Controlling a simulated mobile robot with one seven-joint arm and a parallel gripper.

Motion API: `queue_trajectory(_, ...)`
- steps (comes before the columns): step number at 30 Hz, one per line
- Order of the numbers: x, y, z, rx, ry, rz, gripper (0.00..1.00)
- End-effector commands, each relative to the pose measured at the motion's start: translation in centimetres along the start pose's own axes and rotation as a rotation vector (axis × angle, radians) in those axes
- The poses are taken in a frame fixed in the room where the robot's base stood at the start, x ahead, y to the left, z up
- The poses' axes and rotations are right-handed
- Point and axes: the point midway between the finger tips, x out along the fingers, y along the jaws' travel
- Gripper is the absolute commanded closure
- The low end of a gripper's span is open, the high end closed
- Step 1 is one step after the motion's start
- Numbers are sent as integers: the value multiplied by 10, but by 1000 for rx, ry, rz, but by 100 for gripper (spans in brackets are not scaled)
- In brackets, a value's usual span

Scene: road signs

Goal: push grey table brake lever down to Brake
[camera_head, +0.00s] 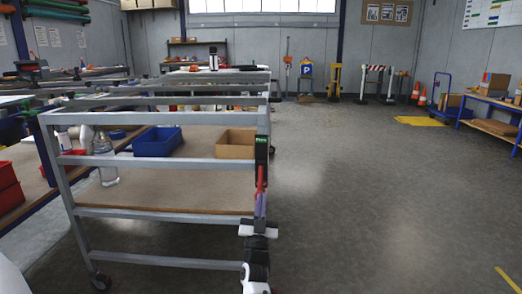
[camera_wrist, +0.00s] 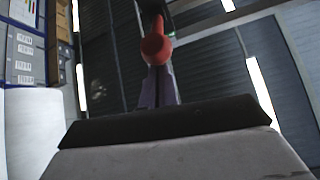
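The grey table (camera_head: 165,163) is a metal-framed cart with a brown lower shelf, at the left and middle of the head view. A dark bracket with a green label (camera_head: 262,140) sits on its near right corner; the lettering is too small to read surely. The red brake lever (camera_head: 261,178) hangs below it. In the wrist view the lever's round red end (camera_wrist: 156,48) shows just beyond my fingertips. My gripper (camera_head: 260,204) points up from below the lever. Its purple fingers (camera_wrist: 156,85) look shut together; whether they touch the lever is unclear.
A blue bin (camera_head: 157,142), a cardboard box (camera_head: 235,144) and a clear bottle (camera_head: 106,160) are on or behind the table. A blue trolley (camera_head: 442,98) and a side bench (camera_head: 490,112) stand far right. The floor (camera_head: 380,190) right of the table is clear.

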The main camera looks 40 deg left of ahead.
Motion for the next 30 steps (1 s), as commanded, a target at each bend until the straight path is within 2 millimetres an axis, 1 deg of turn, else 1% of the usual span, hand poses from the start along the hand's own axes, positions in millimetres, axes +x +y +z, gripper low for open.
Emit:
queue_trajectory(1, -8, 4, 17, -2, -44, 1, 100)
queue_trajectory(8, -8, 5, 16, -2, -45, 3, 100)
queue_trajectory(11, -3, 4, 11, -1, -43, 3, 100)
queue_trajectory(14, 8, 1, -1, 0, -38, 3, 100)
queue_trajectory(17, 24, -4, -19, 1, -32, 1, 100)
queue_trajectory(21, 49, -11, -48, 2, -20, 0, 100)
queue_trajectory(30, 100, -23, -105, 2, -4, -1, 100)
